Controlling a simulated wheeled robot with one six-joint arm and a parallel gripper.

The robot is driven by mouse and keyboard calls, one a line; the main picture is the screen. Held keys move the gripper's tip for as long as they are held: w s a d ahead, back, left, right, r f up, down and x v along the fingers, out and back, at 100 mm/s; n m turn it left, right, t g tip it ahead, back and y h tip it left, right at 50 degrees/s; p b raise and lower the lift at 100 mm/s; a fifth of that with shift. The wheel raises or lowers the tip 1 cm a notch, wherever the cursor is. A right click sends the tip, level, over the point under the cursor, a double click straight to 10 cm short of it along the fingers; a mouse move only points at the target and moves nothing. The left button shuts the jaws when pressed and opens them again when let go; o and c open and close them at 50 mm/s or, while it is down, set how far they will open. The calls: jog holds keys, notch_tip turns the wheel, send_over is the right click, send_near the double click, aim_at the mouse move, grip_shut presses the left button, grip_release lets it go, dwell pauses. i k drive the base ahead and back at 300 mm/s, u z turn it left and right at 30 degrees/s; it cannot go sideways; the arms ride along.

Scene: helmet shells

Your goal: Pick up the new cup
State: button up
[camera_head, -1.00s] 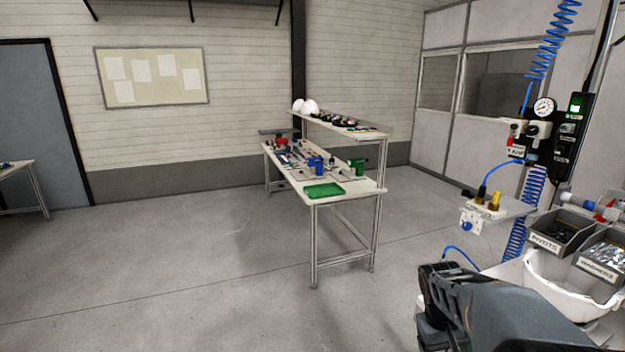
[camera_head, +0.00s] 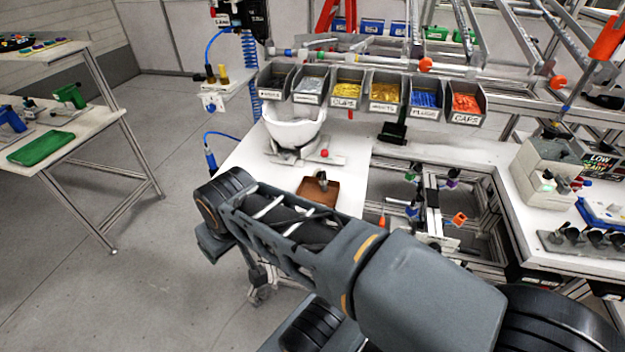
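No cup can be named for certain. A small dark upright piece (camera_head: 322,181) stands on a brown tray (camera_head: 317,194) on the white bench, and it is too small to tell whether it is a cup. Several dark, round, cup-like pieces (camera_head: 571,234) sit in a grey holder (camera_head: 552,243) on the right bench; which is new cannot be told. My arm crosses the lower middle of the view, in front of the bench. My gripper does not show.
A white helmet shell (camera_head: 292,130) rests in a fixture on the bench. Labelled bins (camera_head: 385,92) hang behind it. A frame with coloured clamps (camera_head: 432,200) stands right of the tray. A side table (camera_head: 85,125) with a green tray (camera_head: 40,148) is at left, with open floor between.

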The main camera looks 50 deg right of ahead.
aim_at(573, 233)
jog(key=z, duration=1)
jog(key=k, duration=0.5)
jog(key=z, duration=0.9)
jog(key=i, duration=0.35)
jog(key=z, duration=1.7)
